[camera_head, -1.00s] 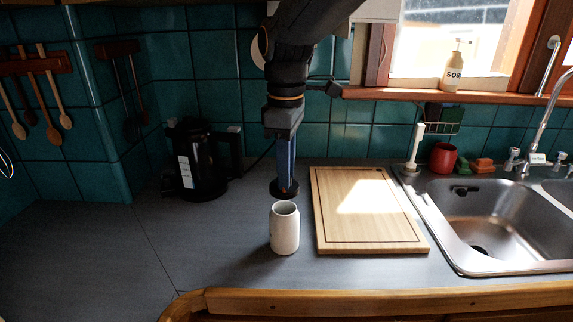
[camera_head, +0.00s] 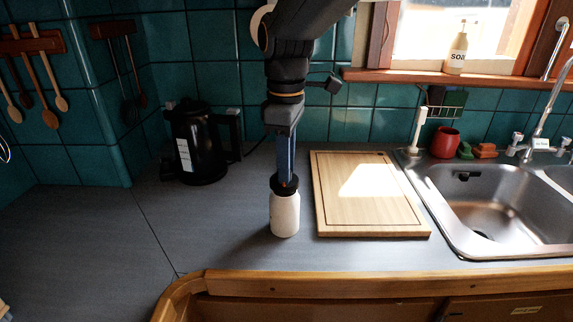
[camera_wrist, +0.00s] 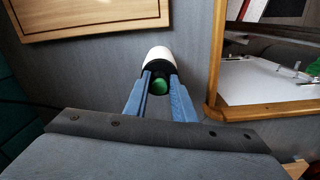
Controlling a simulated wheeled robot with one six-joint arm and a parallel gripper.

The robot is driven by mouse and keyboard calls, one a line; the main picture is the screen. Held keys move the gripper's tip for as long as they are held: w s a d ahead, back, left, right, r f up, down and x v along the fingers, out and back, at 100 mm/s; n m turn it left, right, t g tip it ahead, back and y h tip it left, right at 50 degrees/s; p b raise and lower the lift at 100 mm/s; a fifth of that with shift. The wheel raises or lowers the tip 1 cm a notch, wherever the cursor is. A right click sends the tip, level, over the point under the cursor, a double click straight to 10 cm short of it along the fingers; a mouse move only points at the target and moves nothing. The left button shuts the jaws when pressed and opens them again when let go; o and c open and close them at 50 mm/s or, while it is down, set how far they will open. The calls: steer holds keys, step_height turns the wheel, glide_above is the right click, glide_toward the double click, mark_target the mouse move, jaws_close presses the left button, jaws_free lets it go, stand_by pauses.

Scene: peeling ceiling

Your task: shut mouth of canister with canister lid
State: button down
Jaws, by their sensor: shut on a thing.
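The white canister (camera_head: 285,216) stands upright on the grey counter, left of the cutting board. The dark canister lid (camera_head: 284,186) is at the top of the canister and covers its mouth from view. My gripper (camera_head: 284,180) points down from above and is shut on the lid. In the wrist view, my gripper's blue fingers (camera_wrist: 160,84) are around a green part of the lid (camera_wrist: 160,87), with the white canister (camera_wrist: 158,53) just beyond. I cannot tell whether the lid is fully seated on the rim.
A wooden cutting board (camera_head: 368,218) lies close to the canister's right. A metal sink (camera_head: 490,205) is farther right. A black kettle (camera_head: 198,145) stands at the back left. The counter (camera_head: 90,225) to the left is clear. The wooden front edge (camera_head: 400,277) is close.

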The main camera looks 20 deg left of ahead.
steer(key=shift+f, duration=0.8)
steer(key=shift+f+b, duration=0.35)
steer(key=shift+b, duration=0.05)
steer(key=c, duration=1.4)
jaws_free()
step_height(320, 180, up, 7)
steer(key=shift+r+b, duration=0.1)
steer(key=shift+b, duration=0.7)
step_height(320, 180, up, 5)
steer(key=p, duration=0.4)
steer(key=shift+f, duration=0.3)
